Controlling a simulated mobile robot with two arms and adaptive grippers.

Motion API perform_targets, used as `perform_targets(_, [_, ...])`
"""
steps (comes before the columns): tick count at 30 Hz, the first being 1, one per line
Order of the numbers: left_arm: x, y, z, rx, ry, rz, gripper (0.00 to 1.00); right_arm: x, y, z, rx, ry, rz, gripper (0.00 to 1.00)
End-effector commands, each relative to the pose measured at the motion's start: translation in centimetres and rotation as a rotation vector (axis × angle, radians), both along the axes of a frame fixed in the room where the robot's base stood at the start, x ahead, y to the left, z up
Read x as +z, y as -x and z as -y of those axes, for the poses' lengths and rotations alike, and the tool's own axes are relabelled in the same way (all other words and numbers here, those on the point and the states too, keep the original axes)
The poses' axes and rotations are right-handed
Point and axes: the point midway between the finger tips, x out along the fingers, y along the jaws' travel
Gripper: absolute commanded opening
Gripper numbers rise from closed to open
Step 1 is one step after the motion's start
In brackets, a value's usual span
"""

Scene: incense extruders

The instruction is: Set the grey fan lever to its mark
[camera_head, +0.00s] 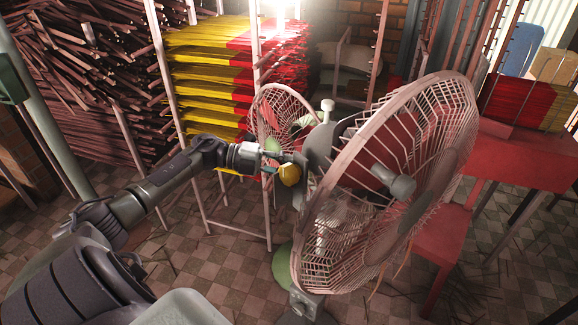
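A large fan (452,105) with a pale wire guard and a grey hub fills the right of centre, its face turned to the right. Its grey motor housing (318,148) is behind the guard, with a pale knob (328,105) on top. My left gripper (292,158) reaches in from the left and is at the back of this housing, beside a rounded yellow part (290,174). The fingertips are small and partly merge with the housing, so I cannot tell whether they touch it. I cannot make out the grey lever or its mark. My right gripper is not in view.
A smaller fan (268,100) with a green hub stands behind my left gripper. Racks of yellow and red incense sticks (205,75) stand at the back. A red table (510,158) is at the right. The tiled floor (215,265) at lower centre is mostly clear.

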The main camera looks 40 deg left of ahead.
Motion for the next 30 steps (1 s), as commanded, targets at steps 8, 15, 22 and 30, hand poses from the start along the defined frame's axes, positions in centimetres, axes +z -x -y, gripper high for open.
perform_targets(8, [0.0,0.0,0.0,0.0,0.001,0.001,0.49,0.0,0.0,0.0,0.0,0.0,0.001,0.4])
perform_targets(15, [0.1,0.3,-0.4,0.002,0.0,0.0,0.49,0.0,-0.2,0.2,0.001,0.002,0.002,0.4])
perform_targets(22, [0.5,2.5,-3.7,0.003,-0.002,-0.005,0.49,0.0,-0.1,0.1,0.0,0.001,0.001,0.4])
perform_targets(30, [1.4,5.5,-8.0,0.002,-0.001,-0.001,0.49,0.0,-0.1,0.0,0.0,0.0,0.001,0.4])
